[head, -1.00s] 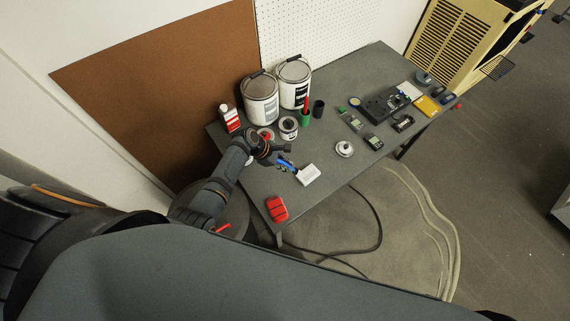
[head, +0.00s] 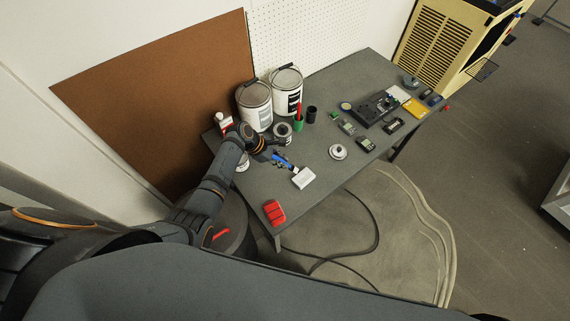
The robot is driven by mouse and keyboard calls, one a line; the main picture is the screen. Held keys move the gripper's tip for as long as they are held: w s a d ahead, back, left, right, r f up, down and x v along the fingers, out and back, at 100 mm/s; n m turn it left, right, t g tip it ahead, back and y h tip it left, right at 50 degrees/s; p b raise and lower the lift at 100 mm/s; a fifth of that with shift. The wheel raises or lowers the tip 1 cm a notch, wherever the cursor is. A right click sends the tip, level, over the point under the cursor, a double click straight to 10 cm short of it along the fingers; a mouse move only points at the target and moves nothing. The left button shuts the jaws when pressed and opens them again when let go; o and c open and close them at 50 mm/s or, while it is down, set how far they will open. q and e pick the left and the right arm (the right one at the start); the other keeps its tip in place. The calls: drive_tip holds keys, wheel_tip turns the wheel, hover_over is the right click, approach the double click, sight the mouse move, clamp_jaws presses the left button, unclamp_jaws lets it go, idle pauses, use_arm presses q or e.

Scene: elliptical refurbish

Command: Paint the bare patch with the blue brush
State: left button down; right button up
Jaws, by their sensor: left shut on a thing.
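My left gripper (head: 275,156) is over the near left part of the grey table (head: 321,173), in the head view. It is shut on the blue brush, whose blue handle (head: 284,162) shows just past the fingers. A white block-like piece (head: 303,178) is at the handle's far end, apparently the brush head. I cannot tell whether it touches the tabletop. My right gripper is not in view. I cannot pick out the bare patch.
Two large paint cans (head: 254,108) (head: 287,92), a small can (head: 283,133) and a red-white bottle (head: 223,123) stand behind the gripper. A red block (head: 273,212) lies at the front corner. Electronics (head: 375,110) fill the right side. A cable (head: 378,225) lies on the floor.

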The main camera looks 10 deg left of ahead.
use_arm(q)
drive_tip(key=shift+s+d+r, duration=0.1)
drive_tip(key=shift+s, duration=0.05)
drive_tip(key=shift+s+d+f, duration=0.45)
drive_tip(key=shift+d+f, duration=0.05)
drive_tip(key=shift+d, duration=0.25)
